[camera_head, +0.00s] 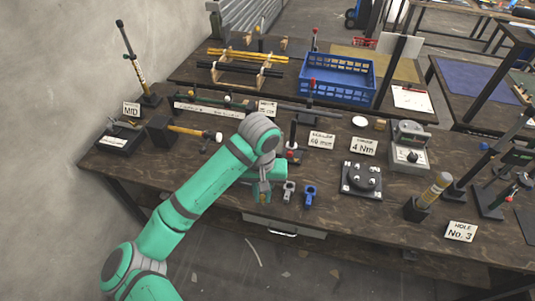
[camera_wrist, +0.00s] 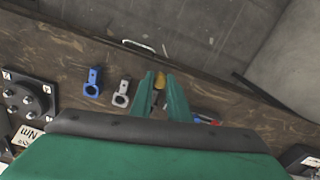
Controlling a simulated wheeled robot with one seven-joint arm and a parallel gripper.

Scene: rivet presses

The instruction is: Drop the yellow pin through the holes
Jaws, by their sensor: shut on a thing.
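My gripper (camera_head: 264,196) is above the near part of the table, left of a grey holed part (camera_head: 288,189) and a blue holed part (camera_head: 310,194). In the wrist view its green fingers (camera_wrist: 161,82) are shut on the yellow pin (camera_wrist: 160,81). Only a small piece of the pin shows between the fingertips; its lower end cannot be made out. The wrist view also shows the grey part (camera_wrist: 122,92) and the blue part (camera_wrist: 93,83), separate and side by side on the wood. The pin is apart from both.
A dark plate with round knobs (camera_head: 362,180) lies to the right, near a grey gauge box (camera_head: 408,147). Sign cards (camera_head: 321,140) and upright red-topped tools (camera_head: 293,135) stand behind my gripper. A blue crate (camera_head: 337,78) is at the back. The table's front edge is close.

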